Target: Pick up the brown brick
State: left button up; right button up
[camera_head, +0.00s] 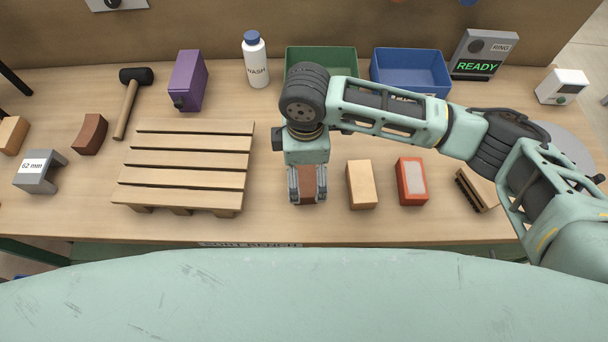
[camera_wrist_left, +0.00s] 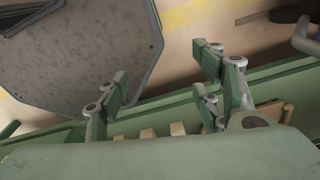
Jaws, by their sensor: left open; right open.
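The brown brick (camera_head: 308,180) stands on the workbench, right of the wooden pallet. My right gripper (camera_head: 308,194) points down over it, with one finger on each side of the brick. The fingers are open, and I cannot tell whether they touch it. The gripper body hides the brick's far part. My left gripper (camera_wrist_left: 164,72) shows only in the left wrist view, open and with nothing between its fingers.
A tan brick (camera_head: 361,184) and a red block with a pale top (camera_head: 412,181) stand right of my right gripper. The slatted pallet (camera_head: 186,165) is close on the left. A green bin (camera_head: 320,58) and a blue bin (camera_head: 411,72) stand behind.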

aim_at(304, 175)
jog(key=f, duration=0.2)
jog(key=f+p, duration=0.1)
jog(key=shift+w+a+f, duration=0.1)
jog(key=shift+w+f, duration=0.15)
jog(key=shift+f, duration=0.5)
pick_arm(q)
jog(key=shift+w+r, duration=0.55)
jog(key=shift+r, duration=0.15)
pick_arm(e)
jog(key=c, duration=1.5)
